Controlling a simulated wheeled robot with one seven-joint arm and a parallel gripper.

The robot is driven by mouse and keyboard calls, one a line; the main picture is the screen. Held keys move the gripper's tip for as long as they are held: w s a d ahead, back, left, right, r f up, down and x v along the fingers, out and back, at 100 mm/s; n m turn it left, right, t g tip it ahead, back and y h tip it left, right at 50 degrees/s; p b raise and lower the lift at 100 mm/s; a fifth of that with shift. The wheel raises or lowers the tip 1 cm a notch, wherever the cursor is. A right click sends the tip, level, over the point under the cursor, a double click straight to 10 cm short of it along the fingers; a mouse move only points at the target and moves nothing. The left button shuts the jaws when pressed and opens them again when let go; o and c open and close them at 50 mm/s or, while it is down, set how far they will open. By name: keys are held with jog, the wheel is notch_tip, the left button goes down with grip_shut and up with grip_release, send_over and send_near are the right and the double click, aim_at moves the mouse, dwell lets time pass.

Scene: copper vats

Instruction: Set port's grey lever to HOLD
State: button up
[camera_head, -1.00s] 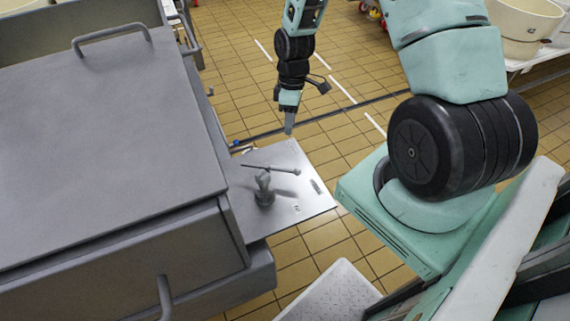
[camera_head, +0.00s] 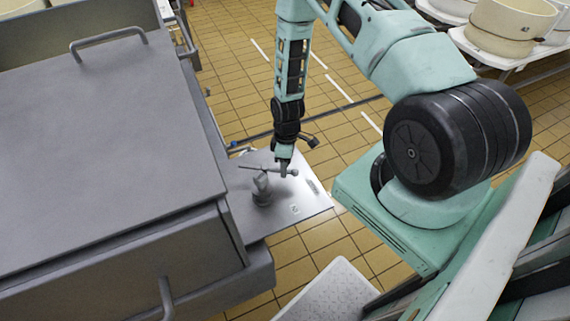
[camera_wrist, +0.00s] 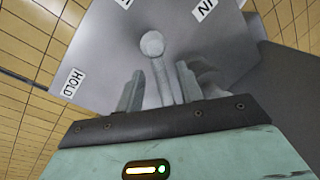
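The grey lever (camera_head: 255,168) is a thin rod with a round knob, set on a stubby post (camera_head: 262,190) above a grey plate (camera_head: 292,222). In the wrist view the lever's ball knob (camera_wrist: 152,43) shows beyond the fingertips, and its rod runs down between them. My gripper (camera_wrist: 160,68) is open around the rod; the right finger is nearer the rod, and a gap shows on the left. In the head view my gripper (camera_head: 284,165) is at the knob end. A HOLD label (camera_wrist: 72,83) is at left, an IN label (camera_wrist: 205,9) at upper right; a third label is cut off.
A large grey lidded vat (camera_head: 90,150) with bar handles stands directly left of the plate. A pale textured step (camera_head: 328,292) lies below. Cream tubs (camera_head: 510,28) sit on a white rack at upper right. Tiled floor beyond the plate is open.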

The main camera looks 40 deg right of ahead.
jog(key=shift+f, duration=0.1)
grip_shut()
jog(key=shift+w+d, duration=0.1)
jog(key=w+n+b, duration=0.1)
jog(key=n, duration=0.1)
jog(key=d+n+b, duration=0.1)
jog(key=shift+w+f+n+h, duration=0.1)
jog(key=shift+w+n+h, duration=0.2)
jog(key=shift+w+n, duration=0.1)
jog(key=w+n, duration=0.1)
jog(key=w+n+b, duration=0.1)
jog(key=n, duration=0.1)
jog(key=shift+d+n+g+h, duration=0.3)
jog(key=shift+d+g+h, duration=0.1)
jog(key=w+n, duration=0.1)
jog(key=w+n+b, duration=0.1)
jog(key=n, duration=0.1)
jog(key=shift+h, duration=0.3)
jog(key=shift+w+a+n+h, duration=0.15)
jog(key=shift+w+n, duration=0.25)
jog(key=shift+n, duration=0.45)
jog(key=shift+w+a+n+h, duration=0.15)
jog(key=shift+w+n, duration=0.25)
jog(key=shift+n, duration=0.45)
